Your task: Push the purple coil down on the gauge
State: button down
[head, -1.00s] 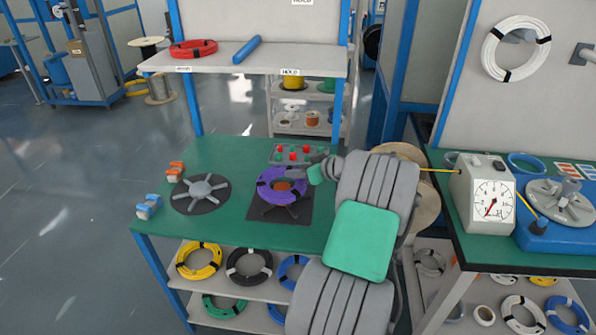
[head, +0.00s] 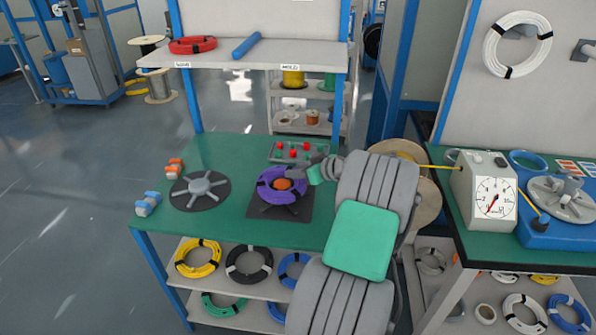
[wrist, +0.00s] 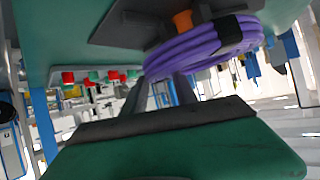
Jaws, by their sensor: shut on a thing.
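The purple coil (head: 267,191), with dark bands, is at the gauge, a dark square plate (head: 259,211) with grey arms and an orange hub (head: 283,184). The hub shows inside the coil's ring in the head view. The wrist view has the table at its top; there the coil (wrist: 195,56) is close to the plate (wrist: 135,25), and part of the hub (wrist: 183,19) shows beside it. My gripper (head: 298,173) is shut on the coil's far right side. Its fingers also show in the wrist view (wrist: 162,92). Whether the coil touches the plate is unclear.
A round dark disc with grey spokes (head: 200,191) lies left of the gauge. Orange and blue clamps (head: 148,203) stand on the left edge. A tray with red knobs (head: 292,152) is behind. A dial box (head: 488,195) is on the right bench.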

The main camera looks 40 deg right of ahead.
jog(key=shift+f, duration=0.15)
dwell(0.3)
dwell(0.4)
jog(key=c, duration=0.9)
grip_release()
notch_tip(320, 180, up, 8)
jog(key=p, duration=0.3)
jog(key=shift+p, duration=0.3)
